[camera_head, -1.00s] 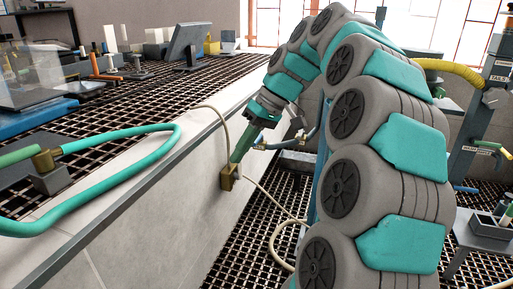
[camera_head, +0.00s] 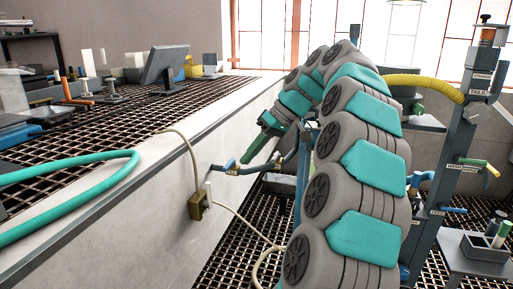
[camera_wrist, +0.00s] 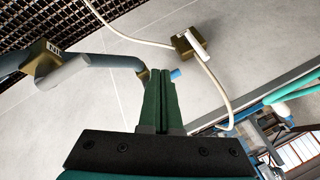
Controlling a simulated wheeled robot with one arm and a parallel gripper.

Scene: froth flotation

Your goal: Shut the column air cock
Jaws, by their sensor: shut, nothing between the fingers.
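A small brass cock (camera_head: 200,206) with a pale lever sits on the bench's side wall, with a thin cream hose on it. I take this for the column air cock, though I read no label on it. In the wrist view the brass cock (camera_wrist: 184,43) is at the upper right, its white lever lying slantwise over it. I cannot tell for sure whether it is open or shut. My gripper (camera_head: 247,160) is shut and empty, up and to the right of the cock, apart from it. Its green fingers (camera_wrist: 160,76) show together in the wrist view.
A grey pipe (camera_wrist: 108,62) with a labelled brass fitting and a blue tip passes close by my fingers. The column (camera_head: 455,150) with a yellow hose stands at the right.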

